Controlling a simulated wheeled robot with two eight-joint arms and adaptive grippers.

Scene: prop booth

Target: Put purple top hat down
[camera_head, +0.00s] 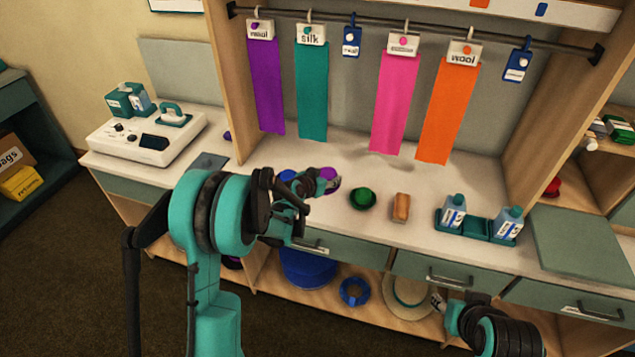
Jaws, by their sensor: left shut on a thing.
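The purple top hat (328,174) shows as a small purple patch above the white counter, at the fingertips of my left gripper (322,184). The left gripper is shut on it; fingers and wrist cover much of the hat. I cannot tell whether the hat touches the counter. My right gripper (440,300) is low at the lower right, in front of the lower shelf and away from the purple hat. Its fingers are too small to read.
A blue item (287,175) is just left of my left gripper. A green hat (362,198) and a brown brush-like block (401,208) stand to its right. A bottle tray (475,227) is farther right. Fabric strips hang behind. The counter's front strip is partly clear.

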